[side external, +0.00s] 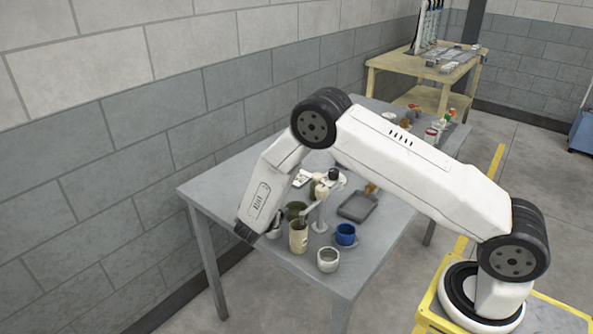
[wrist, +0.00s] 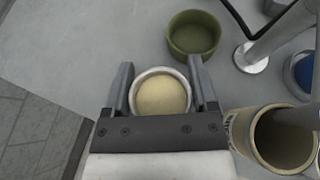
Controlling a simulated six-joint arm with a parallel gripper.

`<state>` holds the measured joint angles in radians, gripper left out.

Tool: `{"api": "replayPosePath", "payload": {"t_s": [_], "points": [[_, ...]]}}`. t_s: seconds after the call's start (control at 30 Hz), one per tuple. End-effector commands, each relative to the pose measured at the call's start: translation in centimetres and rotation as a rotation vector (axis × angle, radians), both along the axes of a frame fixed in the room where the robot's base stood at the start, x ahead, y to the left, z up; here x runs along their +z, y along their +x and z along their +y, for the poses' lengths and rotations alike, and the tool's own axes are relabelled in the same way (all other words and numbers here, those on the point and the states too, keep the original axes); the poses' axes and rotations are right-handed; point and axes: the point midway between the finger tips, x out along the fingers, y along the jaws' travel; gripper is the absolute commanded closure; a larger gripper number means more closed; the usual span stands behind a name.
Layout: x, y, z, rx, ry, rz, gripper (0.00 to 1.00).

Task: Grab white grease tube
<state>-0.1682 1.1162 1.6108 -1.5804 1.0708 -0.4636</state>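A round white-rimmed container (wrist: 160,93) with a beige inside stands upright on the table in the wrist view. It may be the white grease tube, but I see it only from above. My gripper (wrist: 161,66) is open, with one finger on each side of it and small gaps between fingers and rim. In the side external view my gripper (side external: 243,233) is low at the table's near left edge, beside the container (side external: 274,229), which is partly hidden by other things.
A green bowl (wrist: 194,34) stands just beyond the container. A white-rimmed cup (side external: 328,260) stands at the front. The table's left edge is close.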

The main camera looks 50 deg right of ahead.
Motion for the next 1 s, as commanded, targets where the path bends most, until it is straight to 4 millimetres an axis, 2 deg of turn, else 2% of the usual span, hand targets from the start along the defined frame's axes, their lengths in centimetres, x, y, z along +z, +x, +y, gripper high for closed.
{"api": "replayPosePath", "payload": {"t_s": [0.03,0.2,0.67,1.0], "points": [[0.0,0.0,0.0,0.0,0.0,0.0,0.44],[0.0,0.0,0.0,0.0,0.0,0.0,0.98],[0.7,0.0,0.0,0.0,-0.001,0.0,1.0],[4.2,0.1,0.0,0.0,0.0,-0.003,1.0]]}}
